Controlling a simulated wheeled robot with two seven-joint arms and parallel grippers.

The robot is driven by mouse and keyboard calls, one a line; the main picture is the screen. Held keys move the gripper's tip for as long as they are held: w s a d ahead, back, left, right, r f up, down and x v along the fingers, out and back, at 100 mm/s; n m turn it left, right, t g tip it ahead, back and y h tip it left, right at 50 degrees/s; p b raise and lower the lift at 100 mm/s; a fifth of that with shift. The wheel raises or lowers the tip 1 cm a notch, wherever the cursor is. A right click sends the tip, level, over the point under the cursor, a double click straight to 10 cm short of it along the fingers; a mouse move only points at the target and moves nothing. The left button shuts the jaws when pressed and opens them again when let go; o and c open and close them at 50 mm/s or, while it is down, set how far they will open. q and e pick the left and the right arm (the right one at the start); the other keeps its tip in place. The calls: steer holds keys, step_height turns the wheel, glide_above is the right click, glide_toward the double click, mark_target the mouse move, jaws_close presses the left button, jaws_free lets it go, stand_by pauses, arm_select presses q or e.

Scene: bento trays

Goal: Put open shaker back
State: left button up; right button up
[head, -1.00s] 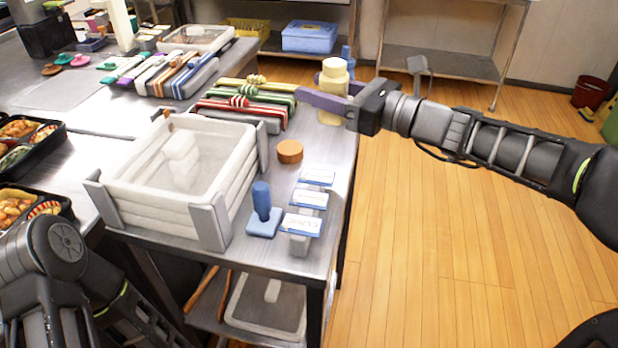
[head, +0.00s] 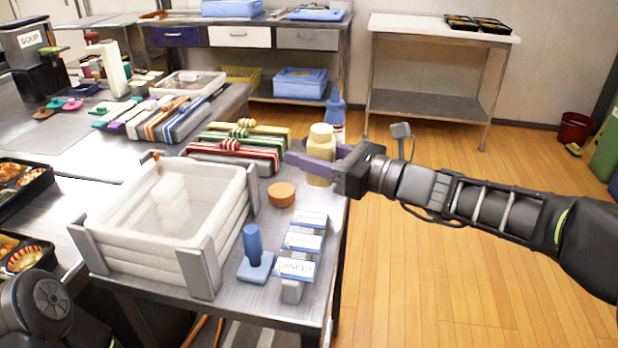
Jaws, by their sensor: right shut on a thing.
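The shaker (head: 320,150) is a pale yellow, upright cylinder with a narrower top. It is between the purple fingers of my right gripper (head: 312,165), which is shut on it at the far right part of the metal table. I cannot tell whether its base touches the table. An orange round lid-like piece (head: 281,195) lies on the table nearer to me. A blue bottle (head: 336,108) stands just behind the shaker, with a small white and red container (head: 338,132) partly hidden beside it. My left arm shows at the lower left, but its gripper is out of view.
A stack of clear-topped white trays (head: 165,245) fills the near left of the table (head: 225,300). A blue stamp (head: 254,255) and labelled blocks (head: 296,268) stand near its right edge. Bundled ribbons (head: 236,150) lie left of the shaker. Open floor is to the right.

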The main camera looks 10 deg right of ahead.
mark_target(313, 176)
steer(key=shift+f+b, duration=0.8)
steer(key=shift+f, duration=1.65)
steer(key=shift+f, duration=0.1)
steer(key=o, duration=0.6)
steer(key=shift+o, duration=0.2)
steer(key=shift+d, duration=0.1)
steer(key=shift+s+d, duration=0.25)
steer(key=shift+s, duration=0.05)
steer(key=p+v, duration=0.1)
steer(key=v, duration=1)
